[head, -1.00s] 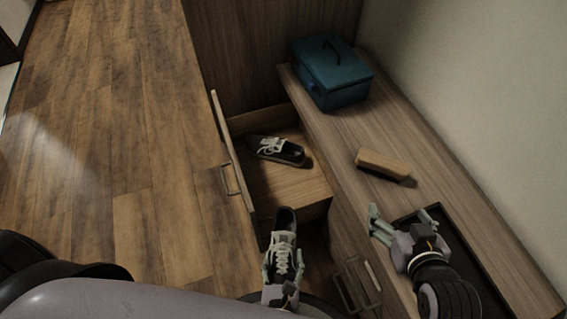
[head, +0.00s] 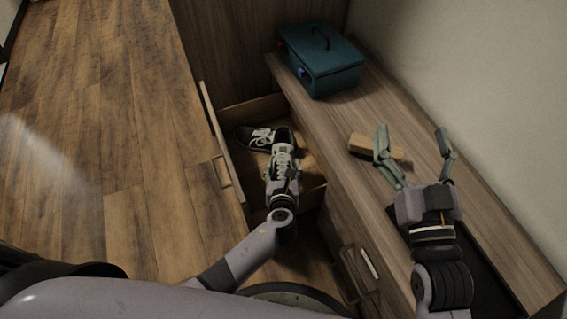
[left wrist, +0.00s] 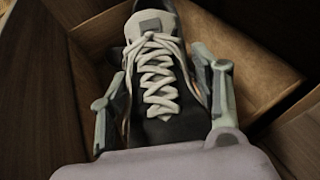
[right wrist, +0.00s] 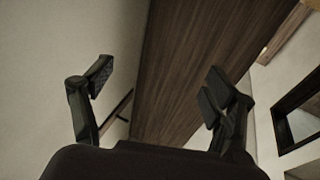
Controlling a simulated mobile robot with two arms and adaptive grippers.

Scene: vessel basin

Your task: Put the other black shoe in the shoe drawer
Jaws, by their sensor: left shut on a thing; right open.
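My left gripper (head: 281,176) is shut on a black shoe with white laces (head: 284,150), with a finger on each side of it.
A teal box (head: 322,62) stands at the far end of the cabinet top (head: 335,112). A tan brush-like block (head: 362,144) lies beyond my right gripper. A black tray (head: 490,262) is near the front, partly hidden by my right arm. Open wooden floor lies left.

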